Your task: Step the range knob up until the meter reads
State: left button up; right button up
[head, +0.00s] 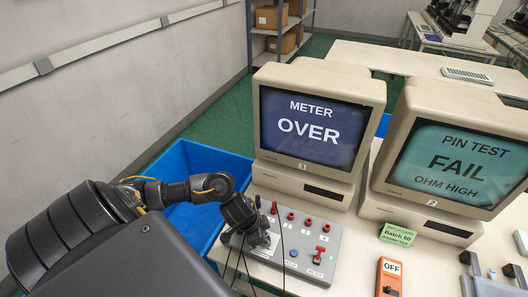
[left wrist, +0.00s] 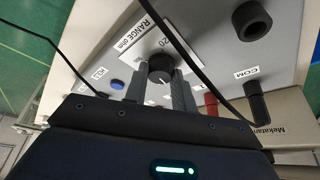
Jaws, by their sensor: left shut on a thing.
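The meter screen (head: 301,127) reads "METER OVER" in the head view. The grey meter panel (head: 318,266) stands on the bench below it, with red sockets and a blue button. My left gripper (head: 262,241) is over the panel's left part. In the left wrist view, my left gripper (left wrist: 160,85) has its two grey fingers on either side of the black range knob (left wrist: 160,67), shut on it. A "RANGE ohm" label and the number 20 show beside the knob. In the head view the gripper hides the knob. My right gripper is not in view.
A second screen (head: 452,164) reads "PIN TEST FAIL OHM HIGH". A green batch card (head: 397,234) and an orange switch box marked OFF (head: 389,275) stand on the bench. A blue bin (head: 190,161) is at the left. Black leads (left wrist: 205,75) cross near my left gripper.

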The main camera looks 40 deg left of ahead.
pick_arm(q)
jog(key=m+g+h+p, duration=0.1)
jog(key=m, duration=0.3)
jog(key=shift+w+a+r, duration=0.1)
jog(key=shift+a, duration=0.05)
jog(key=m+g, duration=0.1)
jog(key=m, duration=0.2)
jog(key=shift+w+h, duration=0.1)
jog(key=shift+h, duration=0.2)
jog(key=shift+m+g, duration=0.4)
jog(key=shift+m, duration=0.6)
jog(key=m+g, duration=0.1)
jog(key=m, duration=0.3)
jog(key=shift+w+m+g+b, duration=0.2)
jog(key=shift+m+g+b, duration=0.1)
jog(key=shift+g+b, duration=0.1)
jog(key=m+g, duration=0.1)
jog(key=m, duration=0.1)
jog(key=shift+m, duration=0.4)
jog(key=m+g+y, duration=0.1)
jog(key=m, duration=0.3)
jog(key=shift+w, duration=0.15)
jog(key=m, duration=0.2)
jog(key=m+g+y, duration=0.1)
jog(key=m, duration=0.1)
jog(key=shift+d+y, duration=0.2)
jog(key=shift+y, duration=0.1)
jog(key=shift+m, duration=0.5)
